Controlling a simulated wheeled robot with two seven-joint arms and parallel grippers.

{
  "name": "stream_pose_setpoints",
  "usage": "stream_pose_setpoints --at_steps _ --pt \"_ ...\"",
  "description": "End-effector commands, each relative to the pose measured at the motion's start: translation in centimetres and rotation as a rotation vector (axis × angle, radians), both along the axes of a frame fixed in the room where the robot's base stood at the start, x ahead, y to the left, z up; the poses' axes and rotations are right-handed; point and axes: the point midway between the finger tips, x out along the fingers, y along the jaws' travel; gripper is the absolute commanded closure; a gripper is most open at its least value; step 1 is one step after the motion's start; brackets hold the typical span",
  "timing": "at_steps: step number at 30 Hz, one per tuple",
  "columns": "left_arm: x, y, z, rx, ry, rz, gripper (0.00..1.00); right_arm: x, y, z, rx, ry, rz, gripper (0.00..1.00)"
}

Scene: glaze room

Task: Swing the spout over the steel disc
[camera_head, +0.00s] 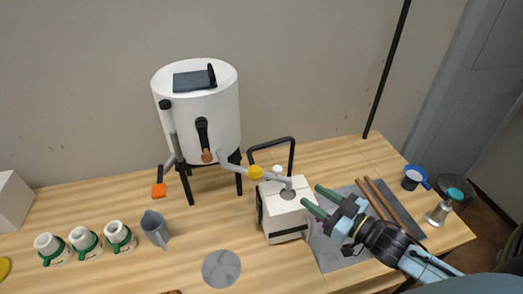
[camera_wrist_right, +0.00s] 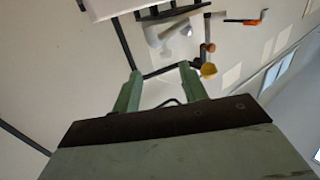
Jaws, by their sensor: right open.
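The grey spout (camera_head: 235,169) comes out low on the white tank (camera_head: 205,110) and reaches right, with a yellow knob (camera_head: 256,172) along it. Its far end is above the top of a white box (camera_head: 287,212). The steel disc (camera_head: 221,268) lies flat on the table, in front and left of the box, with nothing over it. My right gripper (camera_head: 310,196) is open and empty, its green fingers pointing left just right of the box and spout end. In the right wrist view, the yellow knob (camera_wrist_right: 208,70) shows beyond the open fingertips (camera_wrist_right: 161,72). My left gripper is out of view.
A grey jug (camera_head: 155,229) and several white cups with green handles (camera_head: 85,243) stand left of the disc. A grey mat (camera_head: 342,248) with brown rods (camera_head: 377,199) lies under my right arm. A black handle (camera_head: 272,144) rises behind the box. Table around the disc is clear.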

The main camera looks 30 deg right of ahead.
Motion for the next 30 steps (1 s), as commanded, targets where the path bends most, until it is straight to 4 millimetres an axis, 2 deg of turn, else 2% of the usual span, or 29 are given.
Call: stream_pose_setpoints --at_steps 2,4,5,9,13,16,21,24,30 --pt "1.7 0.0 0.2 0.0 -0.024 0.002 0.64 0.0 0.4 0.8 0.006 -0.013 0.014 0.57" --pt "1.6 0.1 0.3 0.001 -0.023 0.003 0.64 0.4 0.6 1.0 0.009 -0.018 0.018 0.57" --pt "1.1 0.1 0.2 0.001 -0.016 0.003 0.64 0.6 0.6 1.1 0.009 -0.018 0.018 0.57" --pt "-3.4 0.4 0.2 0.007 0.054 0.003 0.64 2.4 1.2 1.1 0.007 -0.021 0.017 0.57" --pt "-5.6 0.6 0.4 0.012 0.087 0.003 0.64 4.5 1.8 1.1 0.007 -0.022 0.016 0.57" --pt "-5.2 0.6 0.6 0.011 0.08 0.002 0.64 6.1 2.3 1.1 0.008 -0.02 0.015 0.57" --pt "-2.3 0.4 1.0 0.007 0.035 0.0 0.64 8.9 3.2 1.0 0.008 -0.02 0.015 0.57" --pt "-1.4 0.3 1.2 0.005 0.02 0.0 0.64 10.3 3.7 1.0 0.006 -0.019 0.015 0.57" --pt "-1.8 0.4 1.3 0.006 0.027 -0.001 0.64 12.2 4.3 0.9 0.008 -0.017 0.015 0.57"
